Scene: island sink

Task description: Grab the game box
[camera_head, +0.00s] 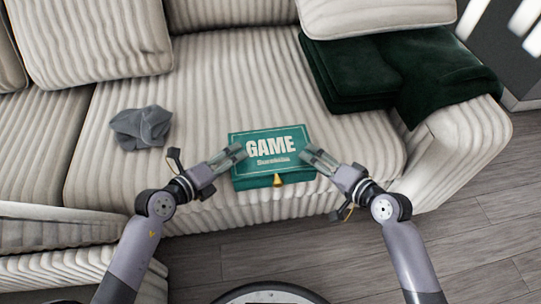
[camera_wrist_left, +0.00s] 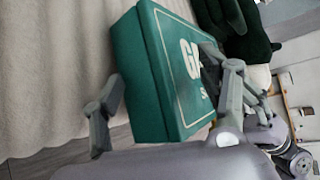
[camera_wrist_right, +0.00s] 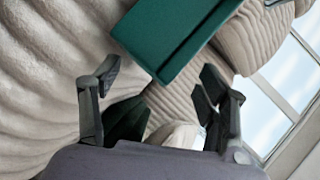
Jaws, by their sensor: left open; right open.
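The green game box (camera_head: 270,167), with white "GAME" lettering and a yellow tab on its front, lies flat near the front edge of the sofa seat. My left gripper (camera_head: 238,152) is open at the box's left side. In the left wrist view the box (camera_wrist_left: 155,75) shows between its spread fingers (camera_wrist_left: 160,75). My right gripper (camera_head: 307,153) is open at the box's right side. In the right wrist view the box (camera_wrist_right: 175,35) shows just beyond the spread fingers (camera_wrist_right: 160,75). Whether any finger touches the box, I cannot tell.
A grey crumpled cloth (camera_head: 141,127) lies on the seat to the left. A dark green folded blanket (camera_head: 352,70) lies at the right, by the armrest. Cushions (camera_head: 98,38) line the sofa back. Bare wooden floor (camera_head: 470,235) lies at the lower right.

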